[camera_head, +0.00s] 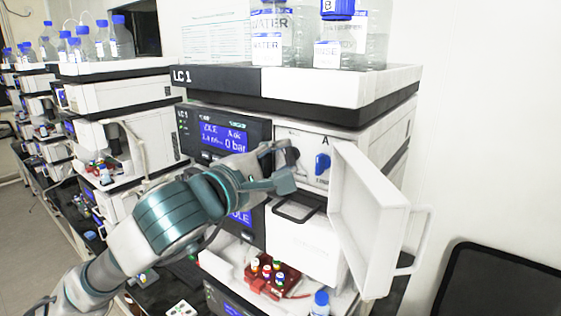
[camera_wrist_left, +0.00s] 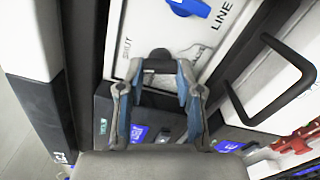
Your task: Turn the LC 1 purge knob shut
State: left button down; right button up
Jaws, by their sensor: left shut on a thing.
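The LC 1 stack (camera_head: 190,76) stands in the middle of the head view with its pump door (camera_head: 366,215) swung open to the right. The dark purge knob (camera_head: 292,155) is on the white panel behind the door, partly hidden by my left gripper (camera_head: 283,168). In the left wrist view the dark knob (camera_wrist_left: 158,62) sits between the fingertips of my left gripper (camera_wrist_left: 154,78), which is shut on it. A "SHUT" mark shows on the panel left of it. My right gripper is in neither view.
A blue knob (camera_head: 322,163) under the letter A is right of the purge knob. A black handle (camera_head: 297,210) sticks out below. A red vial rack (camera_head: 272,277) and blue-capped bottle (camera_head: 320,304) are lower down. Solvent bottles (camera_head: 349,45) stand on top.

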pick_arm(q)
jog(key=shift+d+f+m, duration=0.1)
jog(key=shift+f+m, duration=0.05)
jog(key=shift+m, duration=0.65)
jog(key=shift+d+f+m, duration=0.1)
jog(key=shift+m, duration=0.7)
jog(key=shift+f, duration=0.1)
jog(key=c, duration=1)
grip_release()
jog(key=shift+c, duration=0.2)
jog(key=shift+s+a, duration=0.1)
jog(key=shift+s, duration=0.05)
jog(key=shift+r, duration=0.3)
jog(key=shift+s+a, duration=0.2)
jog(key=shift+a, duration=0.1)
jog(key=v, duration=1.1)
jog(key=shift+a, duration=0.15)
jog(key=shift+s+f, duration=0.1)
